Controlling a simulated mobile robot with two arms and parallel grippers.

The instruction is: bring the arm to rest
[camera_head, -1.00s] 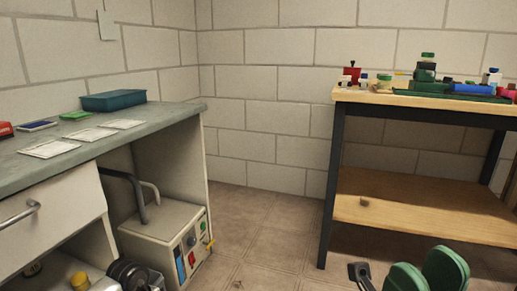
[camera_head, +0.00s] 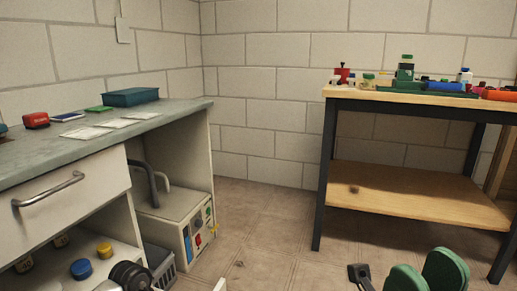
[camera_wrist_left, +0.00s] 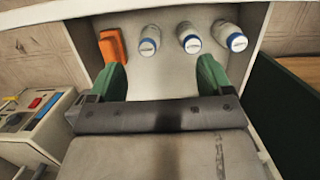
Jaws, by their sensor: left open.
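My right gripper (camera_head: 424,275) shows at the bottom right of the head view as two rounded green pads, cut off by the frame edge. Whether it is open or shut does not show. My left gripper (camera_wrist_left: 160,65) is seen in the left wrist view with its two green fingers wide apart and nothing between them. Beyond its fingers, three bottles with white and blue tops (camera_wrist_left: 189,37) and an orange object (camera_wrist_left: 112,46) stand on a pale surface. The left gripper does not show clearly in the head view.
A grey-topped bench (camera_head: 60,155) with a teal tray (camera_head: 131,97) and a drawer stands at left. A box with coloured buttons (camera_head: 185,222) sits under it. A wooden table (camera_head: 400,99) with bottles and a lower shelf (camera_head: 415,195) stands at right. Bare floor lies between.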

